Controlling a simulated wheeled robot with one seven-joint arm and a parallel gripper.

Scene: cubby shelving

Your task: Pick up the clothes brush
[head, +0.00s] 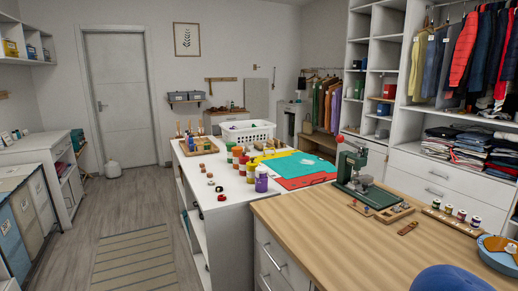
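I cannot pick out a clothes brush for certain. A small flat brown wooden piece (408,228) lies on the wooden worktop (330,240), between the green sewing machine and the row of thread spools; it is too small to tell whether it is a brush. My gripper is not in the head view.
A rounded blue thing (452,279) shows at the bottom edge. A white counter (215,178) holds jars and a basket.

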